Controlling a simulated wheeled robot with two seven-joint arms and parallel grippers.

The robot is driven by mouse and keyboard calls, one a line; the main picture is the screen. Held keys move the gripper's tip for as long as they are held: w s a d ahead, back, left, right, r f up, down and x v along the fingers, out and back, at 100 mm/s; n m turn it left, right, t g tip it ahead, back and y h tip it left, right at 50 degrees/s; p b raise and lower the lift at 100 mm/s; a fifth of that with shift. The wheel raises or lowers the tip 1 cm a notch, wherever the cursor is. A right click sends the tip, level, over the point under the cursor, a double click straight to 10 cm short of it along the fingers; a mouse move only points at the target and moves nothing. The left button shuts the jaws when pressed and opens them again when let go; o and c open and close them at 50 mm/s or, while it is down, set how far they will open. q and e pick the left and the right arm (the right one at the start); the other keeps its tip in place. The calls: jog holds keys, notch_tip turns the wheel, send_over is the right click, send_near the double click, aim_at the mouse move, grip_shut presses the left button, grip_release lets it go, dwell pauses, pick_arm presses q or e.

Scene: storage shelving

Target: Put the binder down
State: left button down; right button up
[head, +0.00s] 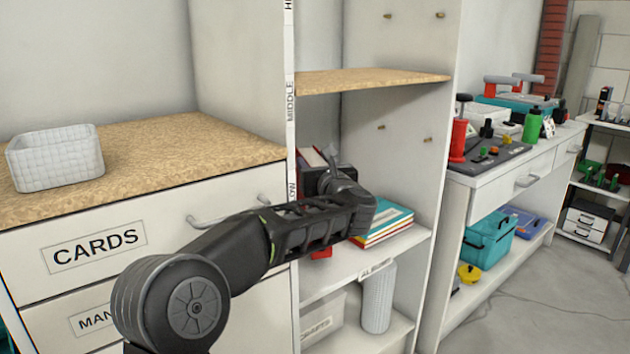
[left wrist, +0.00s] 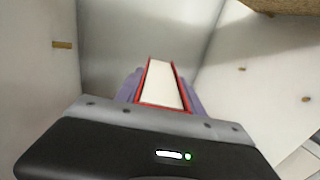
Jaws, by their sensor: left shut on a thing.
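The red binder (head: 312,158) is in the low compartment of the tall white shelf, mostly hidden behind my left arm and gripper in the head view. In the left wrist view the binder (left wrist: 164,84) shows as red covers around a pale page block, upright between the purple-grey fingers. My left gripper (head: 330,172) is inside the compartment and shut on the binder. A red patch shows below my arm, close to the low shelf board (head: 345,268); I cannot tell whether the binder touches the board. My right gripper is not in view.
A stack of coloured books (head: 385,226) lies on the low board to the right of my arm. The wooden middle board (head: 370,80) is above. A drawer cabinet with a white basket (head: 55,158) stands left. A white cylinder (head: 378,297) stands below.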

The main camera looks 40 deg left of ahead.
pick_arm(q)
jog(key=shift+f+b, duration=0.4)
jog(key=shift+f, duration=1.05)
jog(key=shift+f, duration=0.2)
jog(key=c, duration=0.7)
grip_release()
